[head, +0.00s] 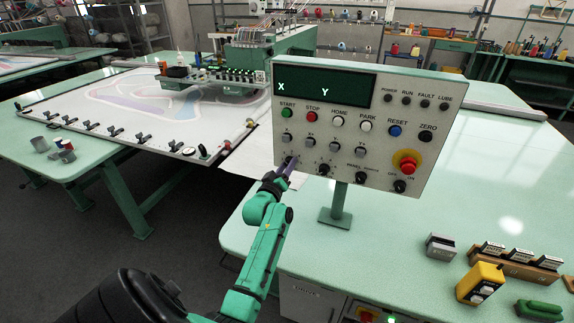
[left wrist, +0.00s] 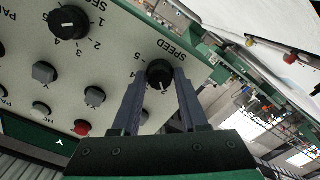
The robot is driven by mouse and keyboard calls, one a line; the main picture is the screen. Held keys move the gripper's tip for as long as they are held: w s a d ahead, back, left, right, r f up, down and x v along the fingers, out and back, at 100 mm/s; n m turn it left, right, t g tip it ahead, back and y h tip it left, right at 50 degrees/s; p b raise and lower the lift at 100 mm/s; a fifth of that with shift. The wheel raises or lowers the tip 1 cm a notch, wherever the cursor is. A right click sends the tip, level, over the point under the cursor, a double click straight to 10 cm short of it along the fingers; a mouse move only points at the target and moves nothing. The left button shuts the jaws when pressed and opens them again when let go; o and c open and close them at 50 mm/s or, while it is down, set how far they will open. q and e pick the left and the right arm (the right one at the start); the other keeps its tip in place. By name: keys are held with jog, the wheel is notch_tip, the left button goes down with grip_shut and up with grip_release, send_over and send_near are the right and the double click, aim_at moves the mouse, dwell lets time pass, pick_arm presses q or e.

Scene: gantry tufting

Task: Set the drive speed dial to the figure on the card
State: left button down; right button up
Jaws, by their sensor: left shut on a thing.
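The speed dial (left wrist: 159,73) is a black round knob on the pale control panel (left wrist: 115,55), under the word SPEED, upside down in the left wrist view. My left gripper (left wrist: 158,80) is shut on the dial, one finger on each side. In the head view my left gripper (head: 286,170) reaches the panel's lower left corner and mostly covers the dial. A few scale figures show around the dial, but I cannot tell surely where its pointer stands. I cannot make out a card with a readable figure. My right gripper is not in view.
A second black dial (left wrist: 69,22) sits beside it on the panel. The panel (head: 440,150) also carries coloured buttons, a red emergency stop (head: 407,163) and a dark display (head: 326,88). A yellow box (head: 480,283) and a wooden block rack (head: 515,262) stand on the green table at right.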

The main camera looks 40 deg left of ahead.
pick_arm(q)
jog(key=shift+f, duration=0.1)
dwell(0.5)
jog(key=shift+c, duration=2.2)
grip_release()
jog(key=b+v, duration=0.3)
jog(key=v, duration=1.1)
jog(key=shift+s, duration=0.3)
jog(key=shift+d, duration=0.15)
